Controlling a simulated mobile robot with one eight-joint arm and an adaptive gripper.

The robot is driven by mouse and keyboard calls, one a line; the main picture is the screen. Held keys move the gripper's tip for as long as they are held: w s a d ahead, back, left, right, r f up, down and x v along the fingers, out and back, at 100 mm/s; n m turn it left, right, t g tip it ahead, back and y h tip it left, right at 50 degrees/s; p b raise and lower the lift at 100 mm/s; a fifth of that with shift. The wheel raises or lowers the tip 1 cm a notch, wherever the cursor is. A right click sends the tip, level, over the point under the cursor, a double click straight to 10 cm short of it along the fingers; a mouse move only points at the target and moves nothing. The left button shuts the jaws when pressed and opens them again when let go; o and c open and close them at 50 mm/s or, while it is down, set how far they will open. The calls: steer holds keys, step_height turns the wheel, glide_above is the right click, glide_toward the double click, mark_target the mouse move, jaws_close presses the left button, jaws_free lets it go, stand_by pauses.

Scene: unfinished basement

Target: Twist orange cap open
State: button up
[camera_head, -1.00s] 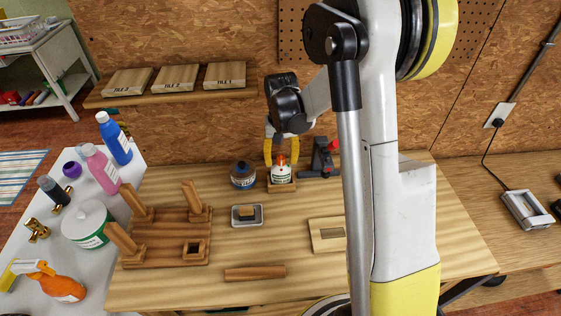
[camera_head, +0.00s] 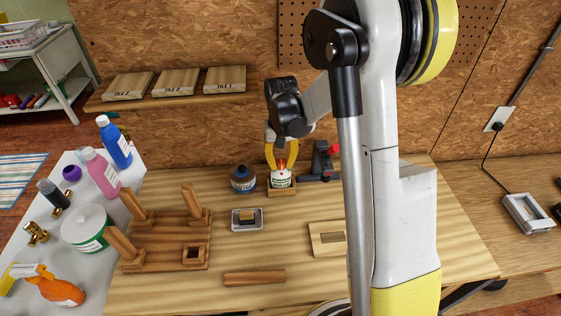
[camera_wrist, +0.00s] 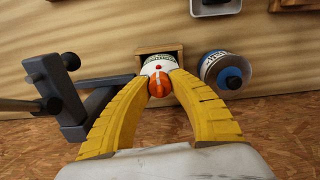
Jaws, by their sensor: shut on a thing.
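The orange cap (camera_wrist: 159,84) tops a white bottle with a green label (camera_head: 281,179). The bottle stands upright in a small wooden holder (camera_head: 282,191) near the back of the workbench. My gripper (camera_head: 281,165) has yellow fingers and comes down over the bottle from above. In the wrist view its fingertips (camera_wrist: 159,80) are closed on the orange cap, one on each side. The white bottle top (camera_wrist: 158,66) shows beyond the cap in the wrist view.
A dark clamp with a red knob (camera_head: 322,160) stands close right. A small grey tray (camera_head: 247,219) and a wooden frame with posts (camera_head: 165,238) lie nearer. The back wall (camera_head: 190,138) is close behind.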

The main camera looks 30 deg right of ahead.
steer(key=n, duration=0.4)
steer(key=shift+b, duration=0.35)
steer(key=shift+n, duration=0.3)
steer(key=n, duration=0.5)
steer(key=shift+b, duration=0.4)
steer(key=n, duration=0.3)
steer(key=shift+n+b, duration=0.35)
steer(key=shift+n, duration=0.75)
